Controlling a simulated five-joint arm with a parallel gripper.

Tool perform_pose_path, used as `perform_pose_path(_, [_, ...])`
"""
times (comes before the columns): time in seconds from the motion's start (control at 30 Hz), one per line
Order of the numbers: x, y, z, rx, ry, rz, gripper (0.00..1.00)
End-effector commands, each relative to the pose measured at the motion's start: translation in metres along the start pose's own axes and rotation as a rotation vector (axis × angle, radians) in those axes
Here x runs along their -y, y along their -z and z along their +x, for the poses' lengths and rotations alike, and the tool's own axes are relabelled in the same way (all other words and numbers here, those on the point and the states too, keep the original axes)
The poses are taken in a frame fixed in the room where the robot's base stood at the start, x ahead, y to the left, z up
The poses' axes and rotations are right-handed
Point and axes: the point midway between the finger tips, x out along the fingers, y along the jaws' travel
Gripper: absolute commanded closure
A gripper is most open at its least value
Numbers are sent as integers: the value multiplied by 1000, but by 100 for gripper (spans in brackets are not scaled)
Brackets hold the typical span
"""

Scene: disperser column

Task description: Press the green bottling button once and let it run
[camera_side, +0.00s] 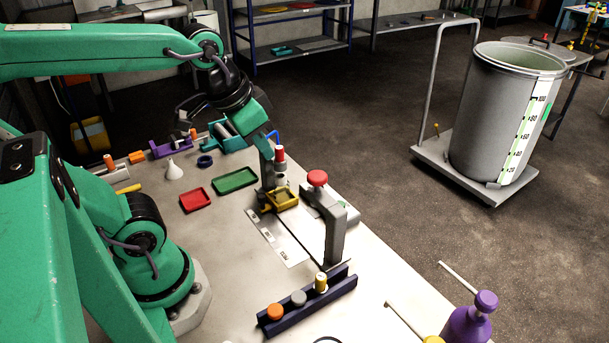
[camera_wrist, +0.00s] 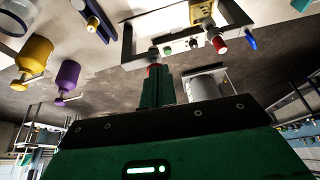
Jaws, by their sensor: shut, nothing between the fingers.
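My gripper (camera_side: 265,137) is shut and empty, pointing down above the far left of the grey filling station (camera_side: 333,228) in the side view. In the wrist view my gripper (camera_wrist: 168,78) covers part of the station. A small green spot (camera_wrist: 193,43) shows on the station in the wrist view; I cannot tell for sure that it is the button. A red knob (camera_side: 317,178) tops the station. Contact between gripper and button cannot be seen.
A green tray (camera_side: 235,181) and a red tray (camera_side: 195,201) lie left of the station. A purple bottle (camera_side: 470,322) stands at the lower right.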

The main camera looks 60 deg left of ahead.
Motion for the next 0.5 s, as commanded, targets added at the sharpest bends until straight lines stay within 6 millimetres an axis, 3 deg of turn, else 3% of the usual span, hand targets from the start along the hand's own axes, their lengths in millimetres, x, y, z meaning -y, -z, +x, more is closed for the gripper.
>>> perform_pose_path(0.5, [3,47,12,241,-30,145,100])
